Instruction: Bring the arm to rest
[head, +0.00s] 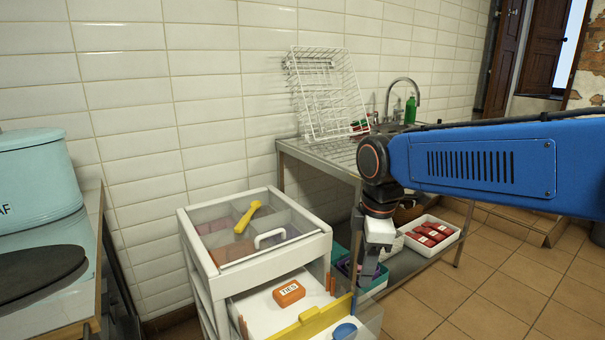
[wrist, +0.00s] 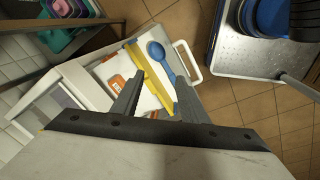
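My blue arm (head: 480,162) reaches in from the right in the head view and bends down at the wrist. My gripper (head: 362,284) points down beside the right end of an open drawer of the white drawer unit (head: 257,262). In the wrist view my gripper (wrist: 160,80) has its two fingers apart, with nothing visible held between them. The open drawer shows below the fingers. It holds an orange labelled box (head: 289,293), a yellow divider (head: 313,321) and a blue spoon (wrist: 157,52).
A yellow tool (head: 248,217) lies on the unit's clear top. A metal sink table (head: 330,155) with a white wire rack (head: 328,92) stands behind. Below it is a white bin (head: 446,246) of red packets. A teal canister (head: 36,178) stands left. Tiled floor is free at right.

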